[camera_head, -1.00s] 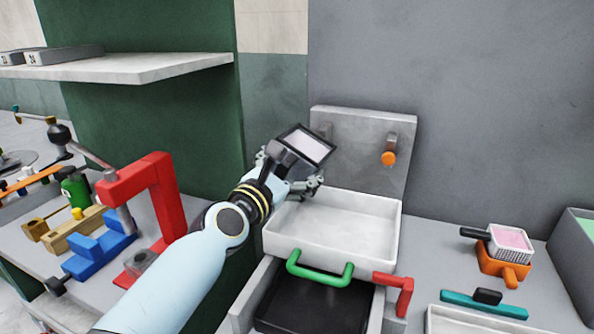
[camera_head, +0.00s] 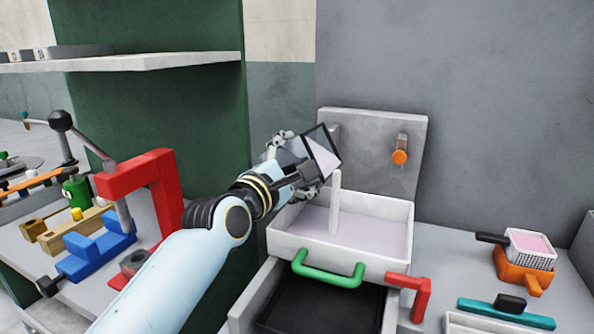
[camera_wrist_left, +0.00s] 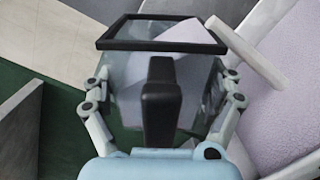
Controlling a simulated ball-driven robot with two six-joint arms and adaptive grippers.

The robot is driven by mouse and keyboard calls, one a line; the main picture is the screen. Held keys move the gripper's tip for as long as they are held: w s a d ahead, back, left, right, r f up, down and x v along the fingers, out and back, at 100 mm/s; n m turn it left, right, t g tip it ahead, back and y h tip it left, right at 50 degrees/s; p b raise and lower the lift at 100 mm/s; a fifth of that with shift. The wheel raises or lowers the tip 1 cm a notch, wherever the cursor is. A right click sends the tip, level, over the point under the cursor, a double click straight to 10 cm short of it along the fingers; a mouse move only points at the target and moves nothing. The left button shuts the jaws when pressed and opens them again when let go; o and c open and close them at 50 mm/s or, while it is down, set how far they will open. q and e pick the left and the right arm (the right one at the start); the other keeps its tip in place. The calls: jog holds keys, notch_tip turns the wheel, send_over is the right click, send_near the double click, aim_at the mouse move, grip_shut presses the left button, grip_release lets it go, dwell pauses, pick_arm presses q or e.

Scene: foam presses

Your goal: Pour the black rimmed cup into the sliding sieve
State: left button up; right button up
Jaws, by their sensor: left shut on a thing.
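The black rimmed cup (camera_head: 322,158) is clear and square with a black rim and handle. It is tilted to the right above the sieve's left back part, with pale lilac contents at its mouth. My left gripper (camera_head: 297,165) is shut on the cup; in the wrist view its fingers (camera_wrist_left: 163,90) flank the cup's sides (camera_wrist_left: 125,95). A pale stream (camera_head: 335,205) falls from the rim into the white, tray-like sliding sieve (camera_head: 395,268). A pale lilac layer covers the sieve's floor and also shows in the wrist view (camera_wrist_left: 295,80). My right gripper is out of view.
A green handle (camera_head: 328,278) fronts the sieve, above an open dark drawer (camera_head: 320,312). A backplate with an orange knob (camera_head: 400,157) stands behind. A red bracket (camera_head: 415,290) is right of the drawer. A red press (camera_head: 150,175) stands left, and a shelf (camera_head: 130,63) hangs above left.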

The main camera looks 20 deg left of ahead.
pick_arm(q)
jog(key=shift+f+m+b, duration=0.25)
jog(key=shift+m+b, duration=0.25)
jog(key=shift+b, duration=0.25)
jog(key=m, duration=0.2)
jog(key=d+f+m+b, duration=0.1)
jog(key=shift+f+m+b, duration=0.3)
jog(key=shift+m, duration=0.1)
jog(key=shift+s+d+m, duration=0.1)
jog(key=shift+d+m, duration=0.4)
jog(key=shift+m, duration=0.7)
jog(key=shift+d+r+m, duration=0.35)
jog(key=shift+r+m, duration=0.05)
jog(key=shift+m, duration=0.4)
jog(key=shift+s+d+r+m, duration=0.15)
jog(key=shift+d+m, duration=0.3)
jog(key=shift+m, duration=0.55)
